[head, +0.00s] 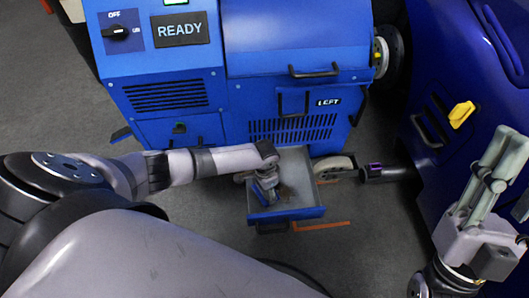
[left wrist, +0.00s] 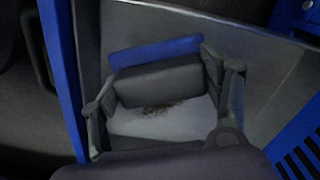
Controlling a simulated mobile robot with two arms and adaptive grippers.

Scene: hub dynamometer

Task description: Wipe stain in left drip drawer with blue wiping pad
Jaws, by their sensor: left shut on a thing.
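The left drip drawer (head: 308,212) is pulled out below the LEFT panel of the blue machine. My left gripper (head: 265,183) reaches down into it and is shut on the blue wiping pad (head: 258,196). In the left wrist view the pad (left wrist: 155,52) shows as a blue strip with a dark grey block beside it, between the fingers (left wrist: 160,84). A dark brown stain (left wrist: 163,108) lies on the pale drawer floor close to the block; it shows faintly in the head view (head: 287,190). Whether the pad touches the floor is unclear. My right gripper (head: 492,172) is raised at the right, away from the drawer.
The blue machine (head: 295,45) with a READY display stands behind the drawer. A second blue cabinet (head: 435,110) with a yellow handle (head: 461,114) is at the right. A wheel (head: 333,167) and a dark cylindrical part (head: 385,173) lie right of the drawer.

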